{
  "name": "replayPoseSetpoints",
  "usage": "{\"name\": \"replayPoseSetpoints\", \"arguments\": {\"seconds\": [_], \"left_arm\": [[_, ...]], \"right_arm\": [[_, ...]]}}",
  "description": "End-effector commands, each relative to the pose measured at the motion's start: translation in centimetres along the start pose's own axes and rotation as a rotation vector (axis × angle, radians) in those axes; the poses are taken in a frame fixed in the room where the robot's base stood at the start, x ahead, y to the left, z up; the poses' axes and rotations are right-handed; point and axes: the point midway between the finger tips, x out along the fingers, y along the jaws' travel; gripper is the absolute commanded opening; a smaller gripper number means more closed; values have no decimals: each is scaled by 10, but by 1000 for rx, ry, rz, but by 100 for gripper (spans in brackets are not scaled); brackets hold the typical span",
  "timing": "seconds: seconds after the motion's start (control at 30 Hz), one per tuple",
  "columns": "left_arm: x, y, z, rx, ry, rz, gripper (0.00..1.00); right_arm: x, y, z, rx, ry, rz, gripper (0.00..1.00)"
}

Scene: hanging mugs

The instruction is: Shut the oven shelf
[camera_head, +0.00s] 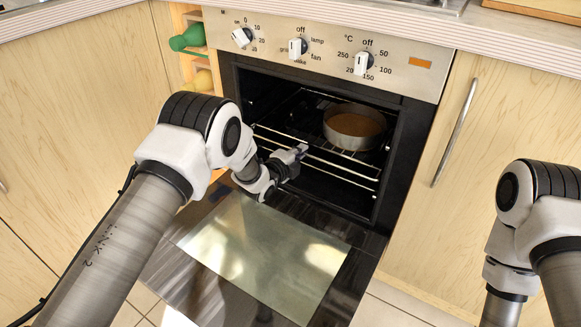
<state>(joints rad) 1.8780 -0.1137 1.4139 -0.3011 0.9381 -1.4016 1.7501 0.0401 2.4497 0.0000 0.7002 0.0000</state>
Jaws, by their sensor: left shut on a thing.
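The oven shelf (343,166) is a wire rack inside the open oven, and its front bars show near the opening. A round tin (352,127) with brown content stands on it. My left gripper (298,153) is at the left part of the shelf's front edge, shut on the shelf. Its fingers are small in the picture and the exact grip is hard to make out. The oven door (265,255) is folded down below the opening, with its glass facing up. My right arm shows at the right edge, but its gripper is out of the picture.
A control panel with several knobs (298,47) is above the oven. A narrow open rack with green bottles (187,38) is on the left. Wooden cabinet doors (490,150) flank the oven, the right one with a long metal handle (455,132). The tiled floor lies below.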

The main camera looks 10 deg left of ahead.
Motion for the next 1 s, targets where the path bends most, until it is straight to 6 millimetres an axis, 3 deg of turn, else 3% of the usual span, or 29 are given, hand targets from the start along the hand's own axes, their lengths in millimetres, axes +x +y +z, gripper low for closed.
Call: {"name": "replayPoseSetpoints", "arguments": {"seconds": [0.2,0.47,0.5,0.53,0.87,1.0], "left_arm": [[30,-3,0,2,1,-2,0],[36,-6,0,1,1,2,0],[36,-6,0,1,1,2,22],[36,-6,0,1,1,2,32],[35,-6,0,1,0,2,34],[22,-6,0,0,0,4,34]], "right_arm": [[19,0,0,0,-1,0,73],[19,0,0,0,-1,0,73],[19,0,0,0,-1,0,73],[19,0,0,0,-1,0,73],[19,0,0,0,-1,0,73],[19,0,0,0,-1,0,73]]}}
